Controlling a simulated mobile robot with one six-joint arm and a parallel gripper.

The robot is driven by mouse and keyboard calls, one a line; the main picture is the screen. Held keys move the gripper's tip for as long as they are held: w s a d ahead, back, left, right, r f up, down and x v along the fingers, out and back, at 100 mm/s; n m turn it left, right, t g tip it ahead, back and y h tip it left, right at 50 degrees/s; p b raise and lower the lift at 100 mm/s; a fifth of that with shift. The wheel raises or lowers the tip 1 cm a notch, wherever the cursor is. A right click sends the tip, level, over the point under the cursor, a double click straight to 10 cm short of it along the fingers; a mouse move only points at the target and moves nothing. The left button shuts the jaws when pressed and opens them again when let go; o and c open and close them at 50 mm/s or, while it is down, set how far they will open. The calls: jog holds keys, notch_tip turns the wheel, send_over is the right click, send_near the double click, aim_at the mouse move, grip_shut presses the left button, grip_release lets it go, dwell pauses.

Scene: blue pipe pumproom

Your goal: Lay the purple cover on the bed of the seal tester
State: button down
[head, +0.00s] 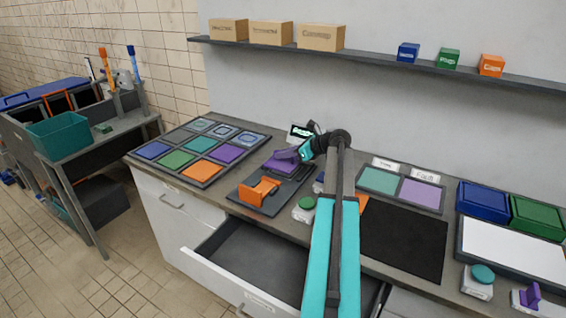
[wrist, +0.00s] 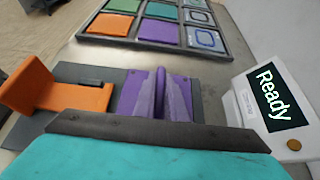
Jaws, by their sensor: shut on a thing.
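The purple cover (head: 279,165) is a flat plate with an upright fin. It also shows in the wrist view (wrist: 129,94). My gripper (head: 303,153) is shut on its fin, seen close up in the wrist view (wrist: 161,100). The seal tester has a dark grey bed (head: 240,194), an orange bracket-like part (head: 260,191) at its near end, and a white display (wrist: 262,95) reading "Ready". The cover is over the far part of the bed and looks level. I cannot tell whether it touches the bed; my gripper hides its near edge.
A dark tray (head: 215,138) of coloured square tiles lies just left of the tester. A grey drawer (head: 240,255) stands open below the counter. A green-topped button box (head: 305,208) sits near the front edge. A black mat (head: 405,240) lies to the right.

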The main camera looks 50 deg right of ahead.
aim_at(284, 161)
jog(key=shift+f, duration=1.7)
jog(key=shift+f, duration=0.1)
jog(key=c, duration=1.8)
grip_release()
jog(key=b+v, duration=0.1)
jog(key=v, duration=1.1)
